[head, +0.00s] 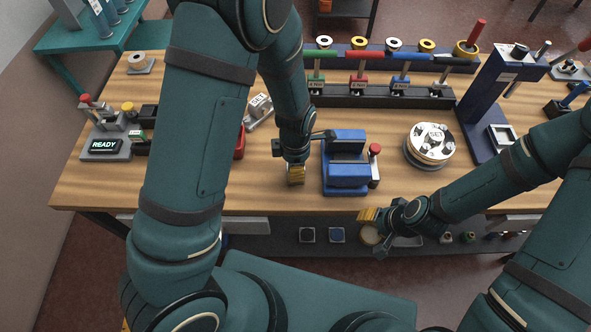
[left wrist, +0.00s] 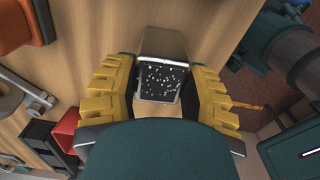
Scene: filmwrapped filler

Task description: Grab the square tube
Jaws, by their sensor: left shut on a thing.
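The square tube (left wrist: 159,78) shows in the left wrist view as a short, square-section dark metallic piece. Its near end is dark with white speckles. My left gripper (left wrist: 158,72) has its yellow ribbed fingers on both sides of the tube and is shut on it. In the head view my left gripper (head: 296,174) points down over the front of the wooden bench, just left of a blue fixture; the tube is hidden there. My right gripper (head: 374,228) hangs at the bench's front edge, away from the tube; its finger gap is unclear.
The blue fixture (head: 346,178) with a red-knobbed post stands close right of my left gripper. A rack (head: 385,97) of coloured handles lies behind. A "READY" display (head: 105,146) stands left.

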